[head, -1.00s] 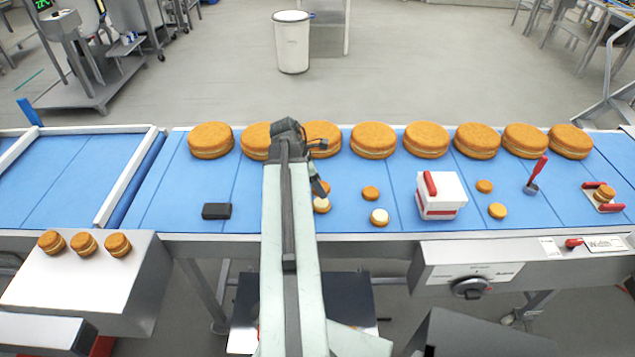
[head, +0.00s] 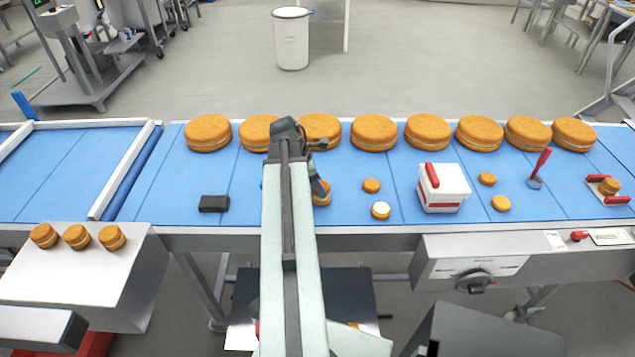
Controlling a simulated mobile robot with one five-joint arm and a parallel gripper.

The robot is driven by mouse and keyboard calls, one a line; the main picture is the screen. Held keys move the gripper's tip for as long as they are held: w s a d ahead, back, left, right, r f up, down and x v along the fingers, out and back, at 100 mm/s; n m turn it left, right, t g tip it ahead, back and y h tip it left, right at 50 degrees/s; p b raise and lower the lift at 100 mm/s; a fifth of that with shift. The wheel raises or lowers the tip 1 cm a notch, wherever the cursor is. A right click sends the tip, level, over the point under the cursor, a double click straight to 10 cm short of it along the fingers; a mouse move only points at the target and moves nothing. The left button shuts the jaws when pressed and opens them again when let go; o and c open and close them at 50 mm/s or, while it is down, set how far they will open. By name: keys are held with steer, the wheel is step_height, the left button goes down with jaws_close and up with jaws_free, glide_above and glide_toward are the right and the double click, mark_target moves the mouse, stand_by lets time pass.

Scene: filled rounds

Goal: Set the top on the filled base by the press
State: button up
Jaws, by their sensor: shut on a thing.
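My gripper (head: 319,188) is over the belt, right of my arm, with its dark fingers partly hidden by the arm. It is shut on a small orange round, which is mostly hidden. A small orange round (head: 323,199) shows right at the fingertips; I cannot tell whether this is the held top alone or a top on a base. A filled base (head: 381,210) with white cream on top lies to the right, apart from the gripper. A plain orange round (head: 371,186) lies just behind it. A white block with a red handle (head: 443,189), perhaps the press, stands further right.
Several large filled rounds (head: 428,132) line the belt's far edge. A black block (head: 214,203) lies left of my arm. Two small rounds (head: 487,179), a red-handled tool (head: 536,172) and a red-handled tray (head: 594,183) are at right. Three finished rounds (head: 77,237) sit on the left ledge.

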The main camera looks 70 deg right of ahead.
steer(key=shift+f+b, duration=0.8)
steer(key=shift+f, duration=0.05)
stand_by(0.8)
steer(key=o, duration=1.4)
steer(key=r+p, duration=0.7)
steer(key=shift+s+r, duration=0.1)
steer(key=shift+s, duration=0.1)
